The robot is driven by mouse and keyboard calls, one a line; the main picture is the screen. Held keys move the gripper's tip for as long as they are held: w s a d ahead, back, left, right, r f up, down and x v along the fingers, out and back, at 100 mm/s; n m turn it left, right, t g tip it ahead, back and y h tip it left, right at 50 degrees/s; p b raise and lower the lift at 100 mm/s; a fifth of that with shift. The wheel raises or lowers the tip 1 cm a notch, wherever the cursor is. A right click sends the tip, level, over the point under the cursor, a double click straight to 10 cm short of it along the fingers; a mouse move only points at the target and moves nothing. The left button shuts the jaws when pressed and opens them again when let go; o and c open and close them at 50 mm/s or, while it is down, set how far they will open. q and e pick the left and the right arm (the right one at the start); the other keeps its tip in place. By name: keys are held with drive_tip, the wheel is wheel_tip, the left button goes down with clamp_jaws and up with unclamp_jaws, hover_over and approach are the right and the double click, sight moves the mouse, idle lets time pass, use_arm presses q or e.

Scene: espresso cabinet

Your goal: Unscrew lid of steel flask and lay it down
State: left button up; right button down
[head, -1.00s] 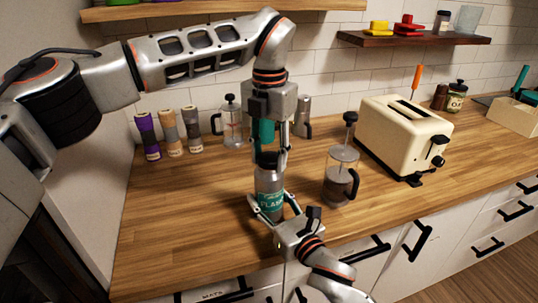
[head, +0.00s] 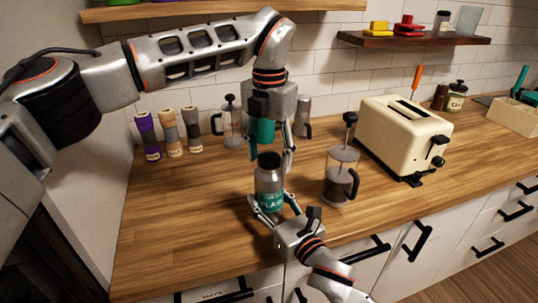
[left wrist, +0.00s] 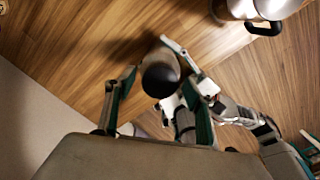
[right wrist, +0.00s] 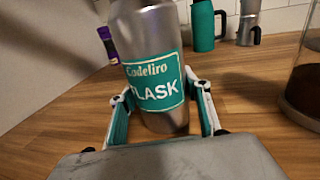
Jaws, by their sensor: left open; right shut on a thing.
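The steel flask (head: 268,181) stands upright on the wooden counter, with a teal label on its side. Its dark lid (head: 269,160) sits on top and shows from above as a dark disc in the left wrist view (left wrist: 159,77). My right gripper (head: 268,206) is shut around the flask's lower body, one finger on each side in the right wrist view (right wrist: 163,105). My left gripper (head: 272,160) points down, open and empty, just behind and around the lid's height. In the left wrist view, the flask top lies between and beyond its spread fingers (left wrist: 160,100).
A French press (head: 341,180) stands right of the flask; a cream toaster (head: 405,135) is further right. The counter left of the flask is clear.

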use_arm(q)
drive_tip(key=shift+r, duration=2.25)
drive_tip(key=shift+c, duration=0.6)
drive_tip(key=m, duration=0.1)
drive_tip(key=r+m, duration=0.1)
drive_tip(key=m, duration=0.3)
drive_tip(key=shift+r, duration=0.25)
drive_tip(key=m, duration=0.2)
drive_tip(key=r+m, duration=0.1)
drive_tip(key=m, duration=0.4)
drive_tip(key=shift+r, duration=0.4)
drive_tip(key=shift+f, duration=3.95)
drive_tip(key=c, duration=1.2)
drive_tip(key=shift+o, duration=0.4)
drive_tip(key=n, duration=0.6)
